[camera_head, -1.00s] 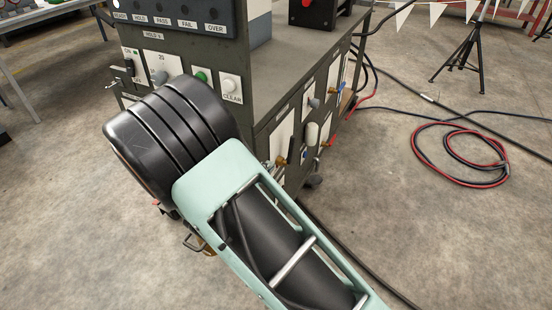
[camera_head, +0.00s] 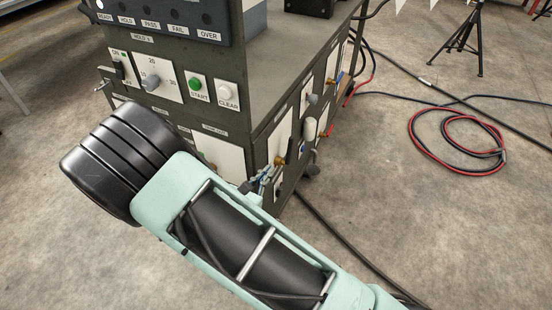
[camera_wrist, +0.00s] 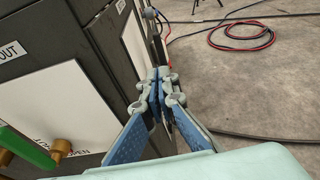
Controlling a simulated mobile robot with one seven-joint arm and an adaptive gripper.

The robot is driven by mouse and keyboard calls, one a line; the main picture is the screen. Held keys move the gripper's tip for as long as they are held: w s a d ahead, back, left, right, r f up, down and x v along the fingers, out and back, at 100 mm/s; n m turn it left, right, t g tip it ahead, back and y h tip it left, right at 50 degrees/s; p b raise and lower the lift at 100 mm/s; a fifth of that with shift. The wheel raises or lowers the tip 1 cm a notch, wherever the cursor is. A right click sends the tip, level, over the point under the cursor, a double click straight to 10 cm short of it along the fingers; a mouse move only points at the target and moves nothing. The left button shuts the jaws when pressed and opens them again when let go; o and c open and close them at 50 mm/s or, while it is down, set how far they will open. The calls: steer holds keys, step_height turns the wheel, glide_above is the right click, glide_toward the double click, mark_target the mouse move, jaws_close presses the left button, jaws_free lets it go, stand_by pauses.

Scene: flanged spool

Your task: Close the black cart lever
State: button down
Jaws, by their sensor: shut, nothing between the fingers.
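My gripper (camera_head: 263,178) is at the near lower corner of the cart (camera_head: 228,128), beside a brass valve fitting (camera_head: 280,160). In the wrist view the gripper (camera_wrist: 161,76) has its blue-padded fingers together, with nothing seen held. They are close to the cart's side face. A green lever (camera_wrist: 28,146) on a brass valve (camera_wrist: 59,148) is at the lower left of that view, on a white plate lettered OPEN. I cannot pick out a black lever on the cart's side with certainty; the fingers and my arm hide part of it.
Several fittings stick out along the cart's side, among them a blue handle (camera_head: 340,79). START (camera_head: 196,84) and CLEAR (camera_head: 226,91) buttons are on the front. A red and black cable coil (camera_head: 457,143) lies on the floor at right. A black cable runs beside the cart.

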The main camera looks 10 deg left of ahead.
mark_target(290, 147)
steer(key=b+x, duration=0.1)
steer(key=x, duration=1.2)
steer(key=shift+w, duration=0.1)
steer(key=shift+w+r, duration=0.1)
steer(key=shift+r, duration=0.05)
steer(key=shift+d, duration=0.15)
